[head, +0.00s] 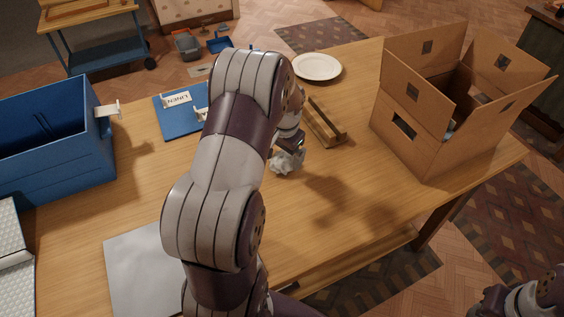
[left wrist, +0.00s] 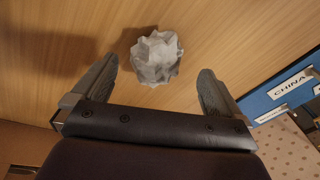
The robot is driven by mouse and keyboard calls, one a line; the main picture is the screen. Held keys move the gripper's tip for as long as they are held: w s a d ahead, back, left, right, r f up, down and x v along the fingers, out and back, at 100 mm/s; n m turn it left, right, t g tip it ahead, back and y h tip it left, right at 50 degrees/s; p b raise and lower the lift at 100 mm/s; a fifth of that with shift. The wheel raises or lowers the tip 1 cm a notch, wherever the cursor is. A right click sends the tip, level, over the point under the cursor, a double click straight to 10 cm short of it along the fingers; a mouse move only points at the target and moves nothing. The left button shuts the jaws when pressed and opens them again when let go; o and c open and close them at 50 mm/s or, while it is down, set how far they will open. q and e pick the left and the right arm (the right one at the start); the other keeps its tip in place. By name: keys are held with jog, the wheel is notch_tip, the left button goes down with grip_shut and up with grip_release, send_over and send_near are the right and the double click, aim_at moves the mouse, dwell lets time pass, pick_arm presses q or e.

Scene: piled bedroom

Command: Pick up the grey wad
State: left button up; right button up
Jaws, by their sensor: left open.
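The grey wad (head: 287,162) is a crumpled, paper-like ball lying on the wooden table. My left gripper (head: 290,145) is right at it in the head view, partly hidden by its own arm. In the left wrist view the wad (left wrist: 155,57) lies just ahead of my left gripper (left wrist: 156,77), roughly centred between its two spread fingers. The jaws are open and empty, and I see no finger touching the wad. Part of my right arm (head: 525,298) shows at the bottom right corner; its jaws cannot be made out.
A brown wooden holder (head: 326,124) lies close to the wad. A cardboard box (head: 430,105) stands right, a white plate (head: 317,67) behind. A blue bin (head: 55,140) and blue labelled board (head: 176,120) are left, a grey sheet (head: 145,272) in front. The table right of the wad is clear.

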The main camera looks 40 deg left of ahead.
aim_at(283, 156)
pick_arm(q)
jog(key=f, duration=0.4)
jog(key=shift+w, duration=0.35)
jog(key=c, duration=1.1)
jog(key=shift+r, duration=0.1)
